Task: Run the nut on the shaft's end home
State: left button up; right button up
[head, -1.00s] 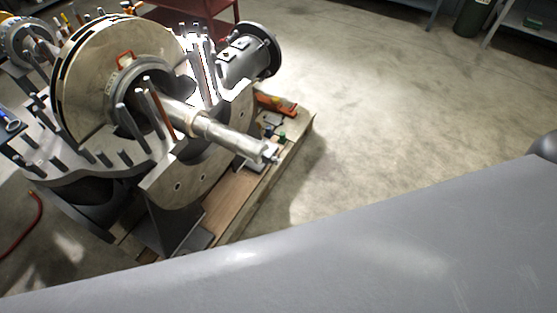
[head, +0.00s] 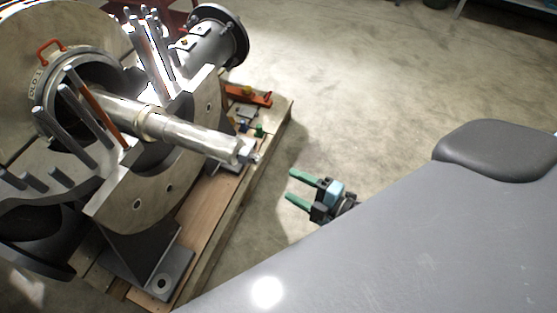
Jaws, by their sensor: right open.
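The shaft (head: 185,132) sticks out of the split casing (head: 130,195) toward the right in the head view. The nut (head: 243,151) sits at the shaft's free end, with a thin threaded tip just past it. How far the nut is threaded on cannot be made out. My right gripper (head: 289,184) has two green fingers, spread apart and empty. It is to the right of and below the nut in the picture, apart from it, with its fingers pointing left. My left gripper is not in view.
A wooden pallet (head: 212,240) lies under the casing, with an orange tool (head: 250,95) and small items on it near the shaft end. Upright studs (head: 150,50) rise from the casing. A flanged pipe (head: 215,38) stands behind. The concrete floor (head: 360,80) to the right is clear.

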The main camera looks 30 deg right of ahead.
aim_at(238, 153)
jog(key=shift+w+a+r+n+g+y+b, duration=0.15)
jog(key=shift+w+a+r+n+y+b, duration=0.2)
jog(key=shift+w+n+y, duration=0.6)
jog(key=shift+w+a+r+n+g+y+b, duration=0.1)
jog(key=shift+w+a+r+n+y+b, duration=0.3)
jog(key=shift+w+n, duration=1.1)
jog(key=shift+w+a+r+n+g+y+b, duration=0.2)
jog(key=shift+w+n+y+b, duration=0.3)
jog(key=shift+w+n, duration=0.7)
jog(key=shift+x, duration=3.4)
jog(key=shift+w+a, duration=0.15)
jog(key=shift+a, duration=0.05)
